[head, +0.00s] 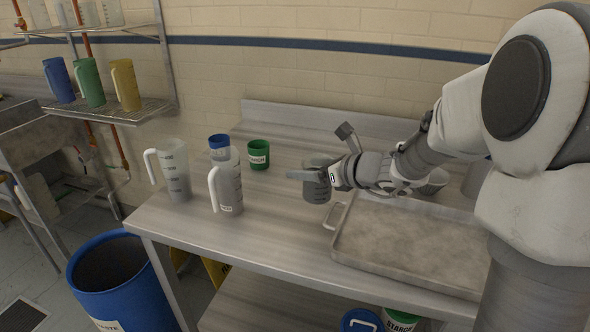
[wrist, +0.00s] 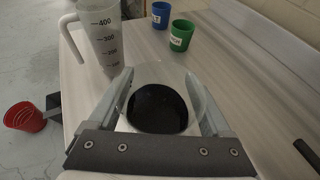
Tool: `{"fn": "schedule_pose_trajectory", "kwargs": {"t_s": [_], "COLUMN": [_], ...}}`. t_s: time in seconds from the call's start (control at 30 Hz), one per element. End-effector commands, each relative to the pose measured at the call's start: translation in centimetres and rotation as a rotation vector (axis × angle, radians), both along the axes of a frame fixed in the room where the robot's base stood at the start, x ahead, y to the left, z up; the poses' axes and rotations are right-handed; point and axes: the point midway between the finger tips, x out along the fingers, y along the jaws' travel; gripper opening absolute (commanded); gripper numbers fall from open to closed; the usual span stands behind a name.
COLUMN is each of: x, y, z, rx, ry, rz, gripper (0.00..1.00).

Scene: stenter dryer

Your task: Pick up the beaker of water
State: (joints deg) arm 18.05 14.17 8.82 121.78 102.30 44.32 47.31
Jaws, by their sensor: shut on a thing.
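The beaker (head: 317,190) is a small, clear, greyish vessel on the steel table (head: 255,228), left of the metal tray. My gripper (head: 312,174) reaches it from the right and is shut on it near its upper part. In the wrist view the beaker (wrist: 160,80) sits between my two fingers, its round mouth showing a dark interior. I cannot tell whether its base touches the table or hangs just above it. The water itself cannot be made out clearly.
Two clear measuring jugs (head: 174,170) (head: 229,188) stand to the left, with a blue cup (head: 219,141) and a green cup (head: 258,155) behind. A metal tray (head: 345,252) lies right of the beaker. A blue bin (head: 118,290) stands on the floor left of the table.

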Motion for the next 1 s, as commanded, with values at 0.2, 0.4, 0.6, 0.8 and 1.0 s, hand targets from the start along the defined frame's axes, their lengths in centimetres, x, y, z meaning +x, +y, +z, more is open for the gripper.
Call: {"fn": "schedule_pose_trajectory", "kwargs": {"t_s": [0.2, 0.4, 0.6, 0.8, 1.0], "x": [-0.5, -0.8, -1.0, -1.1, -1.2], "y": [-2.0, -3.2, -4.0, -4.4, -4.5], "z": [1.4, 2.1, 2.6, 2.8, 2.9], "rx": [0.000, 0.000, -0.001, -0.001, 0.000], "ry": [-0.003, -0.003, -0.003, -0.003, -0.002], "rz": [-0.002, -0.001, -0.001, -0.001, -0.001], "gripper": [0.12, 0.12, 0.12, 0.12, 0.12]}}
